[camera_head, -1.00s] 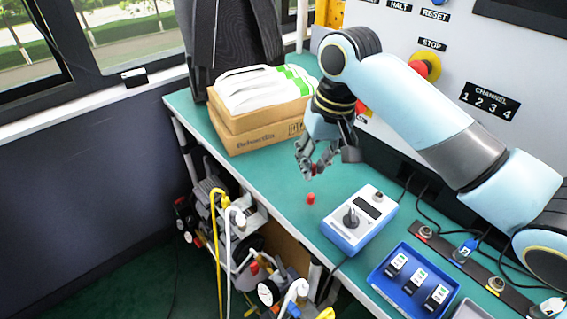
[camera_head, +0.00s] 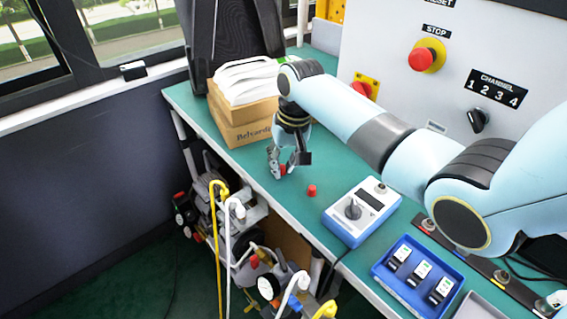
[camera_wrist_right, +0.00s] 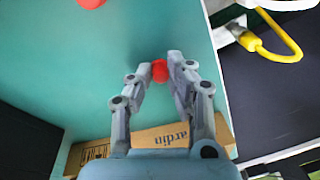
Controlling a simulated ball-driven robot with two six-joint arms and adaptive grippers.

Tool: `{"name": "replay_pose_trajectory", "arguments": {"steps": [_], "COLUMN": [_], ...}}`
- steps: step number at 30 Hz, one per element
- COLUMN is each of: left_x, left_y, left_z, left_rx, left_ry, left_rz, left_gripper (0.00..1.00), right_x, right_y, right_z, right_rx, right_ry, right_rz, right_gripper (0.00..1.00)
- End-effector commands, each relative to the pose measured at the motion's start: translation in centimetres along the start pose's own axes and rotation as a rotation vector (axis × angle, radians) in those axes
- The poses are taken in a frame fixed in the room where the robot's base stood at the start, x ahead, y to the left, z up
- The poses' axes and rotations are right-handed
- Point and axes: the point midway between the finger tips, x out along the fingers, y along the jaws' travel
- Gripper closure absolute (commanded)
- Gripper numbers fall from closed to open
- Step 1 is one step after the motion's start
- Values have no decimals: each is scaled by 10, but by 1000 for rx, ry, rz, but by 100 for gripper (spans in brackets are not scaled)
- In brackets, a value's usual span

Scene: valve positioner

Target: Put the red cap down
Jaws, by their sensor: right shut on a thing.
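My right gripper (camera_head: 281,168) is low over the green bench (camera_head: 232,162), left of the blue-and-white control box. It is shut on a small red cap (camera_head: 284,170), which also shows between the fingertips in the right wrist view (camera_wrist_right: 160,71). I cannot tell whether this cap touches the bench. A second red cap (camera_head: 311,191) stands on the bench just right of the gripper; part of it shows at the top edge of the right wrist view (camera_wrist_right: 91,3). My left gripper is not in view.
A cardboard box (camera_head: 241,130) with white packets (camera_head: 245,82) stands behind the gripper. The control box (camera_head: 361,211) and a blue tray (camera_head: 417,275) lie to the right. The bench's front edge (camera_head: 250,198) is close, with hoses below. Bare bench surrounds the cap.

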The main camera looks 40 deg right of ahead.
Motion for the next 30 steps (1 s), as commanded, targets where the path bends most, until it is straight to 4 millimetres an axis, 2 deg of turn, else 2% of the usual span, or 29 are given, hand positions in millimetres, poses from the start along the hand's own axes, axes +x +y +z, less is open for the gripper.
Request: {"name": "replay_pose_trajectory", "arguments": {"steps": [5,6,11,19,22,26,30], "left_x": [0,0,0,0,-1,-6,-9], "left_y": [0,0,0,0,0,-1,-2], "left_z": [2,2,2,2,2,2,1], "left_rx": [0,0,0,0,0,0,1], "left_ry": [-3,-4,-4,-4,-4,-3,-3], "left_rz": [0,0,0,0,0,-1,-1], "left_gripper": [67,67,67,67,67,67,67], "right_x": [2,2,2,1,-6,-30,-62], "right_y": [0,0,0,0,0,0,0], "right_z": [0,0,0,0,0,-1,-1], "right_rx": [0,0,0,0,0,-2,-1], "right_ry": [0,1,0,0,1,3,5], "right_rz": [0,0,0,0,0,0,0], "right_gripper": [96,80,60,60,60,60,60]}}
